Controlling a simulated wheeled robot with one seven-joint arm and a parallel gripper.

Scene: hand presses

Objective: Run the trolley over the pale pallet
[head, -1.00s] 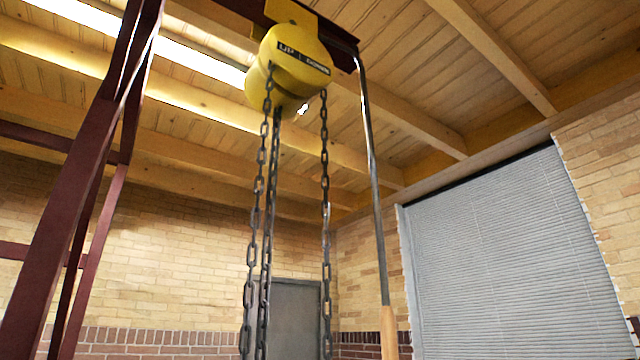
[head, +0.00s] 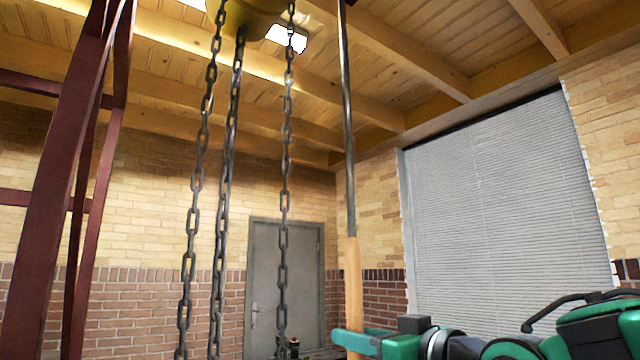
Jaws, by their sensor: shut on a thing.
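The trolley's hoist body (head: 245,18) is yellow and shows only its lower part at the top edge; the rest is out of frame. Several dark chain strands (head: 225,180) hang from it. A grey rod (head: 347,130) hangs to its right and ends in a pale wooden handle (head: 353,285). My gripper (head: 352,340), with green jaws, comes in from the lower right and is shut on the wooden handle near the bottom edge. The handle's lower end is hidden. The pale pallet is not in view.
A dark red steel frame (head: 45,220) stands at the left. A grey door (head: 305,270) is in the far brick wall, behind the chains. A pale shutter (head: 500,200) covers the right wall. The floor is out of view.

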